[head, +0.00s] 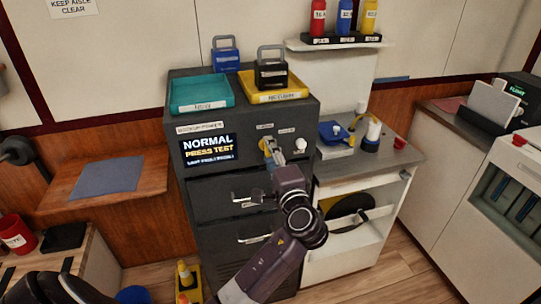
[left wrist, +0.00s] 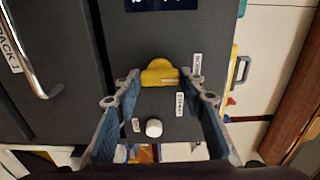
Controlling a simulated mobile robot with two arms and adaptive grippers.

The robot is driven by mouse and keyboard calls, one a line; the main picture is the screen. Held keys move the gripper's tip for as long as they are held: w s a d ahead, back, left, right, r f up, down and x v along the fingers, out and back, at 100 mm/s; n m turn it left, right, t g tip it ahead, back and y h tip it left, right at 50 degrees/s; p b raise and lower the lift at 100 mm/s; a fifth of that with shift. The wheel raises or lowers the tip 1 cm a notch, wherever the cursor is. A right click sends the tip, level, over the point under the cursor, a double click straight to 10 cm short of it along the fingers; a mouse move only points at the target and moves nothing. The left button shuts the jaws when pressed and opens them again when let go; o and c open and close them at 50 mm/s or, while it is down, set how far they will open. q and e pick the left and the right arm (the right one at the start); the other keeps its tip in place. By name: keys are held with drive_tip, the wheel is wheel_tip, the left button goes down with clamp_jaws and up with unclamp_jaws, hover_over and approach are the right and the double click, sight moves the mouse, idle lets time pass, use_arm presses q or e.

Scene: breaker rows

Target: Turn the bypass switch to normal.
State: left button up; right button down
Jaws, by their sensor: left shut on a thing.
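The yellow bypass switch knob (head: 268,145) is on the front of the dark cabinet (head: 187,215). It also shows in the left wrist view (left wrist: 160,72), between my fingertips. My left gripper (head: 274,152) is shut on the knob; its fingers partly hide it in the head view. A white round button (head: 301,144) sits right of the knob, and it also shows in the left wrist view (left wrist: 154,127). The display (head: 209,149) left of the knob reads NORMAL and PRESS TEST, with a smaller line below. My right gripper is not in view.
Drawer handles (head: 253,238) stick out below the knob. A counter (head: 340,165) stands close at the right.

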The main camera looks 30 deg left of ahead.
use_arm(q)
drive_tip(key=shift+f, duration=0.1)
drive_tip(key=o, duration=1.2)
drive_tip(key=shift+c, duration=0.2)
drive_tip(key=v, duration=1.2)
